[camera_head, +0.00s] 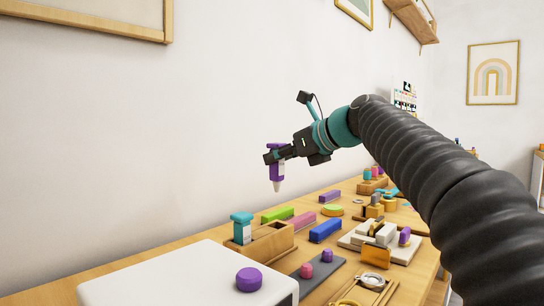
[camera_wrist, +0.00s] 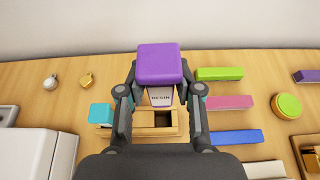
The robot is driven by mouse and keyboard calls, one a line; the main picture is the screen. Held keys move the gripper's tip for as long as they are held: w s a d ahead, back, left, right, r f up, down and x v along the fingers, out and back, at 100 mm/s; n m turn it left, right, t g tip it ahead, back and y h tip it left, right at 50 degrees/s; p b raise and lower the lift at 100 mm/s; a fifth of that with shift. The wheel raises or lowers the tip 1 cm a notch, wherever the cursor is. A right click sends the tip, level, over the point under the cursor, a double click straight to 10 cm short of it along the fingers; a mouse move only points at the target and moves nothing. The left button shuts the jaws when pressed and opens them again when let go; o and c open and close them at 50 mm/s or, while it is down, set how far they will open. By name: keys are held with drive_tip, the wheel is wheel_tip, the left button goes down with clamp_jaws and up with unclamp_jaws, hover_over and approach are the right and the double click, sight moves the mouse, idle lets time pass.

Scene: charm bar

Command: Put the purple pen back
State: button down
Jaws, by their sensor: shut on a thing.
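The purple pen (camera_head: 277,170) has a purple cap, a white labelled body and a pale tip pointing down. My gripper (camera_head: 272,155) is shut on it and holds it upright in the air above and behind the wooden holder (camera_head: 277,243). In the wrist view the pen's purple cap (camera_wrist: 158,62) is between my gripper's fingers (camera_wrist: 160,95), with the word RESIN on its body. The holder (camera_wrist: 138,132) lies beneath, partly hidden by the pen and fingers. A teal pen (camera_head: 242,229) stands in its left part; it also shows in the wrist view (camera_wrist: 101,113). A dark open slot shows in the holder's right part.
A white box (camera_head: 180,275) with a purple knob (camera_head: 249,279) stands front left. Green (camera_head: 277,215), pink (camera_head: 303,220) and blue (camera_head: 325,230) bars lie right of the holder. The wall is behind.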

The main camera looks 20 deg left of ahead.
sight(280, 181)
drive_tip(key=shift+s+d, duration=0.1)
idle(0.3)
drive_tip(key=shift+f+b, duration=1.45)
drive_tip(key=shift+f, duration=1.5)
drive_tip(key=shift+f+p, duration=0.3)
drive_tip(key=shift+f, duration=0.45)
drive_tip(key=shift+f+b, duration=1)
drive_tip(key=shift+f, duration=1.05)
idle(1.9)
